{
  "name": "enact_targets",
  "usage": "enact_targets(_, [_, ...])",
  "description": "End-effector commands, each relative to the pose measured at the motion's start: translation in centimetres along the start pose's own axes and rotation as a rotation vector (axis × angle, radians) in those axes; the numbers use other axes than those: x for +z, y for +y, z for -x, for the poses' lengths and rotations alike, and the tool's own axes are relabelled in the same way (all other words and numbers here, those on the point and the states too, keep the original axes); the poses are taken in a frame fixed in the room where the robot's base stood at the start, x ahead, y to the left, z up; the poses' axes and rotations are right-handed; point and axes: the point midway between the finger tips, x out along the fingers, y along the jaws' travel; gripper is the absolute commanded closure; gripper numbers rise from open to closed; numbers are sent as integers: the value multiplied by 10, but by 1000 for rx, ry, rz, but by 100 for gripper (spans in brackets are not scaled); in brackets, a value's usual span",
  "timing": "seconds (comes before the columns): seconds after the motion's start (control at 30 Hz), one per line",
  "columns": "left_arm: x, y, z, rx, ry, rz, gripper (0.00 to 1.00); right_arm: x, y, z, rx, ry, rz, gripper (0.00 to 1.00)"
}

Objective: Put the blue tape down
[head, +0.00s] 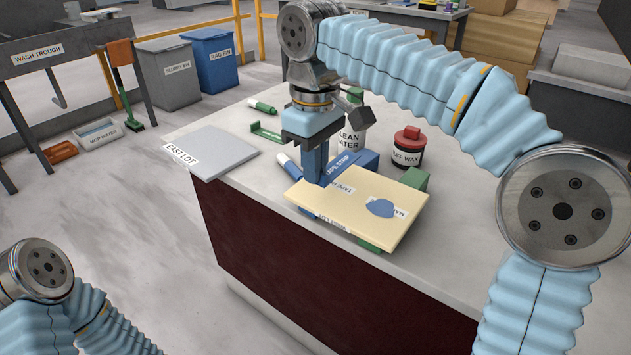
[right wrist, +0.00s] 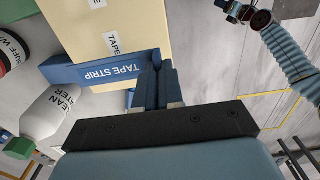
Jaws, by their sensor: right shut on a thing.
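The blue tape (head: 368,160), labelled TAPE STRIP, runs along the back edge of a cream slab (head: 335,203). It also shows in the right wrist view (right wrist: 88,72), overlapping the slab's edge. My right gripper (head: 318,180) points down and is shut on one end of the tape (right wrist: 150,60). I cannot tell whether the tape touches the slab. The slab bears a TAPE label (right wrist: 112,42), another label partly covered by a blue patch (head: 381,208), and rests on green blocks (head: 414,178). My left arm shows at the lower left, but its gripper is not clear.
Behind the slab stand a CLEAN WATER bottle (head: 352,139) and a BUFF WAX jar (head: 409,147). A grey slab (head: 212,148) labelled EAST LOT lies at the left, with a green-capped marker (head: 262,107) behind it.

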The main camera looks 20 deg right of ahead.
Motion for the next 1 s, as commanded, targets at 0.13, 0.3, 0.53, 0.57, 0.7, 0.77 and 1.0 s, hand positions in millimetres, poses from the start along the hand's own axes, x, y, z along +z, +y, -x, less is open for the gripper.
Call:
enact_targets(0.13, [0,-3,-6,-1,1,1,50,-4,8,-29,-1,-5,-1,100])
enact_targets(0.3, [0,-3,-7,-1,1,1,50,-4,7,-41,-1,-1,-2,100])
enact_targets(0.53, [0,-3,-7,-1,1,1,50,-4,7,-41,-1,-1,-1,100])
enact_targets(0.57, [0,-3,-8,-1,1,1,50,-4,7,-42,-1,-1,-1,100])
enact_targets(0.7, [0,-4,-8,-1,1,1,50,-4,7,-43,-1,-1,-1,82])
enact_targets(0.77, [0,-4,-8,-1,1,1,50,-4,7,-43,-1,-1,-1,73])
enact_targets(1.0, [0,-4,-8,-1,1,1,50,-4,7,-43,-1,-1,-1,67])
